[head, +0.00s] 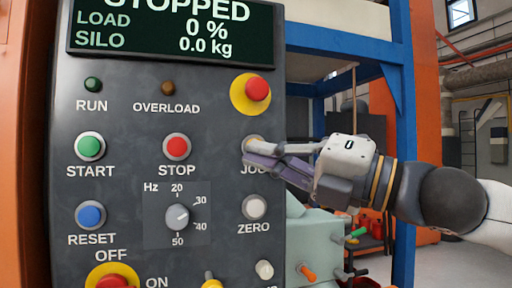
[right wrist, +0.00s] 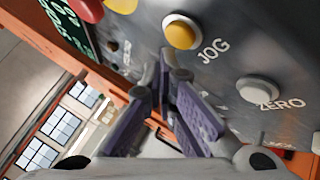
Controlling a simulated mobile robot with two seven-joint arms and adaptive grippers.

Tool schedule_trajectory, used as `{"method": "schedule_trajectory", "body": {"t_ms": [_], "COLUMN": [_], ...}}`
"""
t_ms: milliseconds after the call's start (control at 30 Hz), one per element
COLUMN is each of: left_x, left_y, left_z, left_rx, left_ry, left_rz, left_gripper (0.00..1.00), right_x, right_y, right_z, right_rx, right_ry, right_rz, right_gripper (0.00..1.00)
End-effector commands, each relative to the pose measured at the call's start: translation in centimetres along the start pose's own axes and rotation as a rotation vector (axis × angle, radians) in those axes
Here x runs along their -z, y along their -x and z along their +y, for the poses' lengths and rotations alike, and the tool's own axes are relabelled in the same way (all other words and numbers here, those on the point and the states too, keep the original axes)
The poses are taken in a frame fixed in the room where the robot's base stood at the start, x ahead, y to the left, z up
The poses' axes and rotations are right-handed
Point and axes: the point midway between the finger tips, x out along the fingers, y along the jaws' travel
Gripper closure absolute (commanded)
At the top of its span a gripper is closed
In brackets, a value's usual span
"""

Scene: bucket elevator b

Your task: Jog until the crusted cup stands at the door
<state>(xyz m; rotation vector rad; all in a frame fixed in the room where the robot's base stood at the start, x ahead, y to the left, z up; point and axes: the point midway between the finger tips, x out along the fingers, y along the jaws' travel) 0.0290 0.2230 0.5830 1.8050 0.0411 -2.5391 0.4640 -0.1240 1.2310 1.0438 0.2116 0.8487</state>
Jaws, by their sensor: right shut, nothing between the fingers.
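The control panel (head: 120,140) fills the left of the head view. Its display (head: 172,32) reads STOPPED, load 0 %, silo 0.0 kg. The JOG button is largely hidden behind my right gripper (head: 250,154) in the head view; in the right wrist view the yellow JOG button (right wrist: 181,33) shows clear. My right gripper is shut and empty, its fingertips (right wrist: 168,72) just short of or beside the button; I cannot tell whether they touch it. The crusted cup and the door are not in view. My left gripper is not in view.
A white ZERO button (head: 254,207) sits below JOG, and a red emergency button (head: 257,89) on yellow sits above it. STOP (head: 176,148) and START (head: 90,146) are to the left. A blue frame (head: 398,130) stands behind my right arm.

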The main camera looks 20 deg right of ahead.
Motion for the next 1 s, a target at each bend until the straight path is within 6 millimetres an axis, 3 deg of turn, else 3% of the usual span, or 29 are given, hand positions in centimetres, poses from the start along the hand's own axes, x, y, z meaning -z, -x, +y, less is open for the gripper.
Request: {"method": "schedule_trajectory", "body": {"t_ms": [1000], "left_x": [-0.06], "left_y": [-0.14], "left_z": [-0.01], "left_rx": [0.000], "left_ry": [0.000], "left_rz": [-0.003], "left_gripper": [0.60], "right_x": [-0.46], "right_y": [-0.64], "right_z": [-0.48], "right_rx": [0.000], "right_ry": [0.000], "right_rz": [0.000], "right_gripper": [1.00]}}
